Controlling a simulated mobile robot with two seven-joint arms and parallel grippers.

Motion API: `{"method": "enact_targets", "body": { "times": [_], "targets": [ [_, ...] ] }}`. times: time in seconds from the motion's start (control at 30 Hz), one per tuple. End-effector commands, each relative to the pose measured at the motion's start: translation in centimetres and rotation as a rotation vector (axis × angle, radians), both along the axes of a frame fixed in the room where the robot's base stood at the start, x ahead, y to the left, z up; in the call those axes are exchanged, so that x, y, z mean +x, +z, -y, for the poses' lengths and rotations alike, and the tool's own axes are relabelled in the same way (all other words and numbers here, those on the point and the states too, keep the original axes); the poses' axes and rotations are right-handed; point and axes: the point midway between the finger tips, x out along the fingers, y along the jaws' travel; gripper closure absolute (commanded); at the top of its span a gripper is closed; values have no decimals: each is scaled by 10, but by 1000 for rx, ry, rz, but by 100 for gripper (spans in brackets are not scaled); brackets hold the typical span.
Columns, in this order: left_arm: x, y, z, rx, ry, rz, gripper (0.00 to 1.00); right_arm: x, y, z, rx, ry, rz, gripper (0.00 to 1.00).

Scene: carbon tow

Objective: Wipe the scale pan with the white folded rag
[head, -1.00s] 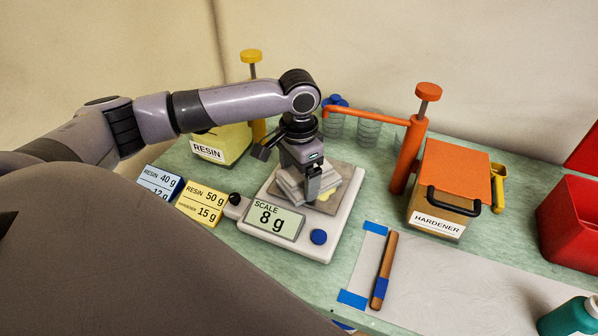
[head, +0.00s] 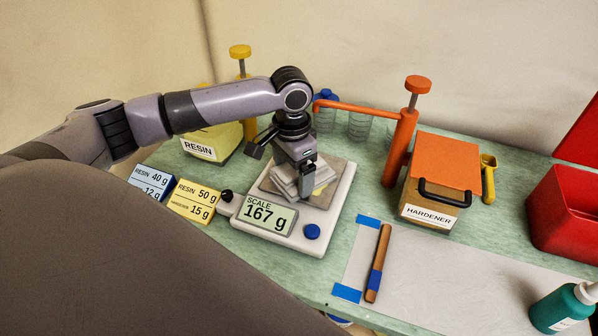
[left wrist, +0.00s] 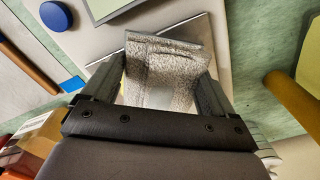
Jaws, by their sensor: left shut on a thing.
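The scale (head: 338,212) stands on the green bench, its display reading 167 g. Its square grey metal pan (head: 337,171) shows a yellowish smear (head: 319,190) beside the rag. My left gripper (head: 303,184) points down over the pan and is shut on the white folded rag (head: 284,184), which appears to rest on the pan. In the left wrist view, the rag (left wrist: 165,68) is a greyish, textured folded pad between the fingers of my left gripper (left wrist: 155,96). It hides part of the pan. My right gripper is not in view.
The resin container (head: 212,143) and yellow pump stand behind left; the orange pump (head: 400,148) and hardener container (head: 437,178) stand right. Ratio cards (head: 191,200) lie left of the scale. A wooden stick (head: 378,264), red bin (head: 565,220) and teal bottle (head: 562,308) are at right.

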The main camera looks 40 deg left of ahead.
Motion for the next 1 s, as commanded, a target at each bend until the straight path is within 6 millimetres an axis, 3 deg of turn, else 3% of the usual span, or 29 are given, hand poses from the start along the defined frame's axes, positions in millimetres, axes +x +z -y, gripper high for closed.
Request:
{"method": "enact_targets", "body": {
  "times": [0.17,0.53,1.0],
  "targets": [
    [-1,-2,-3,2,-2,-2,42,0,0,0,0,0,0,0],
    [3,-2,19,2,-1,-5,42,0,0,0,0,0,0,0],
    [-2,1,-5,4,-1,-4,42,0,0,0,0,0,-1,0]
  ]
}}
